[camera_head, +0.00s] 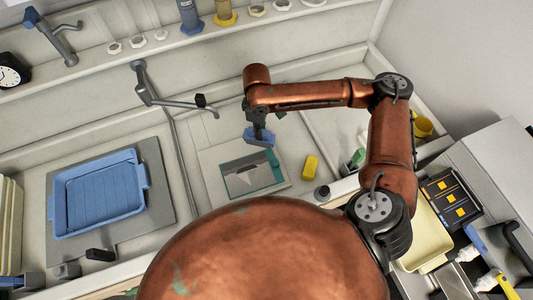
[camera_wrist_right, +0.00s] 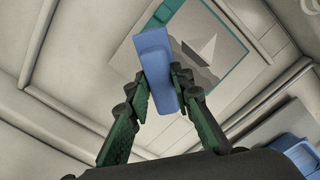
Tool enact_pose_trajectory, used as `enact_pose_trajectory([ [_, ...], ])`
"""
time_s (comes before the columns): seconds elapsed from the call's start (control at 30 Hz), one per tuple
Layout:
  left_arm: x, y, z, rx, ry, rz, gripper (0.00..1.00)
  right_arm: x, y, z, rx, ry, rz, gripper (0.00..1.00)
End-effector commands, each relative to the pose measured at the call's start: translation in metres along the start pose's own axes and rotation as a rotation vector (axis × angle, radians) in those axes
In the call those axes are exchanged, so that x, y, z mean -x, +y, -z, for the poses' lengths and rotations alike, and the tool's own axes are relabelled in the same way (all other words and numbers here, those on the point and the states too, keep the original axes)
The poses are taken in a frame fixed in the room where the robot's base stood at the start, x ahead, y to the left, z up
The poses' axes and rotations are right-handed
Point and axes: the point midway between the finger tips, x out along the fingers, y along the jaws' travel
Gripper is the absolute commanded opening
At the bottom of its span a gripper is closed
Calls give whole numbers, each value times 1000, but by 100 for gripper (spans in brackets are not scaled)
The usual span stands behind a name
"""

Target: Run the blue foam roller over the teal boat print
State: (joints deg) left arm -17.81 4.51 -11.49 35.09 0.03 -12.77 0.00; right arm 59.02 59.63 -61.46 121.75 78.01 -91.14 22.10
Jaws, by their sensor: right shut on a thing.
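The teal boat print (camera_head: 240,178) lies on a pale board (camera_head: 214,158) in the sink. It shows a grey picture with a teal border; in the wrist view (camera_wrist_right: 208,48) a white sail is visible. My right gripper (camera_head: 259,124) is shut on the blue foam roller (camera_head: 262,139), above the far edge of the print. In the wrist view the roller (camera_wrist_right: 155,60) sits between the green-padded fingers and overlaps the print's edge. I cannot tell whether it touches the print. My left gripper is not in view.
A yellow block (camera_head: 311,167) and a small dark bottle (camera_head: 322,192) stand right of the print. A blue tray (camera_head: 100,194) lies at left on a grey mat. A cream tray (camera_head: 427,237) is at right.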

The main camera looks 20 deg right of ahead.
Motion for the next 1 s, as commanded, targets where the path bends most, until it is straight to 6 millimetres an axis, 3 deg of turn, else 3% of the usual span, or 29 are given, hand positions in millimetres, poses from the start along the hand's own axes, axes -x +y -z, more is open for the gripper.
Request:
enact_pose_trajectory([
  [0.07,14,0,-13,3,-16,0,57,-2,-4,-4,172,-3,0,0],
  [0.17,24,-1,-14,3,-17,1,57,-10,-10,-7,403,-3,-1,0],
  [0.4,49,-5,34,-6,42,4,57,-26,-25,-16,965,-3,-2,0],
  [0.53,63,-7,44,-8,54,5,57,-35,-36,-23,1272,-1,-1,0],
  [0.8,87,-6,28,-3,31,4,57,-49,-59,-35,1864,11,-3,0],
  [1.0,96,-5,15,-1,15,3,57,-56,-70,-41,2121,19,-7,0],
])
